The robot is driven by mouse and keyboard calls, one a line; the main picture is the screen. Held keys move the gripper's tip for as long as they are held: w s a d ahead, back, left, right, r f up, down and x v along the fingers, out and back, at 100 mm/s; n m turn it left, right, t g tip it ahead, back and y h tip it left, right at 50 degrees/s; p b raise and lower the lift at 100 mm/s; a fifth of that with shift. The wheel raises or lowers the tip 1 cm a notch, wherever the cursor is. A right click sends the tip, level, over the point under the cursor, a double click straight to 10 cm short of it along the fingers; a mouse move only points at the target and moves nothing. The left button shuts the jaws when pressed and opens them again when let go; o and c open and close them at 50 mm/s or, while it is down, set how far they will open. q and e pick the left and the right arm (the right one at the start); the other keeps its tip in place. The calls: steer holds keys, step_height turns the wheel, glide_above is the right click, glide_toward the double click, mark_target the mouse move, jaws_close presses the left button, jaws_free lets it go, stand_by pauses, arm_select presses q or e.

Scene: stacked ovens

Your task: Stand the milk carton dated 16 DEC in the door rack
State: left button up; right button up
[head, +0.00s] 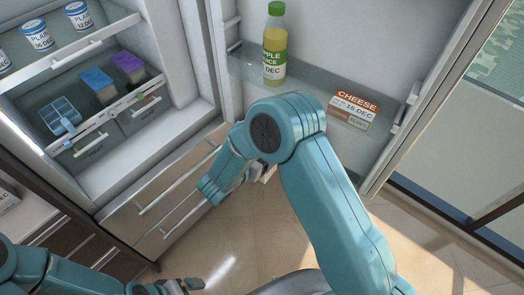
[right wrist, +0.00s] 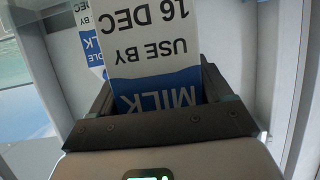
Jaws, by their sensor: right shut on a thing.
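The milk carton (right wrist: 150,40) fills the middle of the right wrist view, its white and blue face reading MILK, USE BY 16 DEC upside down in that picture. My right gripper (right wrist: 158,92) is shut on it. In the head view my right arm hides the carton and most of that gripper. The door rack (head: 248,72) is a clear shelf on the open fridge door, beyond my right arm. My left gripper (head: 190,284) is low at the bottom edge of the head view; its jaw opening is unclear.
A green-capped juice bottle (head: 275,45) stands at the rack's left, and a cheese pack (head: 352,109) sits at its right. The rack between them looks clear, partly behind my arm. Plain tubs (head: 37,35) and purple and blue boxes (head: 98,83) are in the fridge at left.

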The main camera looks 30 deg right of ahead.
steer(key=w+d+b, duration=0.1)
steer(key=w+d, duration=0.5)
steer(key=d, duration=0.6)
steer(key=shift+w+f+b, duration=0.15)
steer(key=shift+f+b, duration=2.15)
steer(key=shift+f, duration=0.55)
steer(key=shift+f+b, duration=0.45)
steer(key=shift+f, duration=0.15)
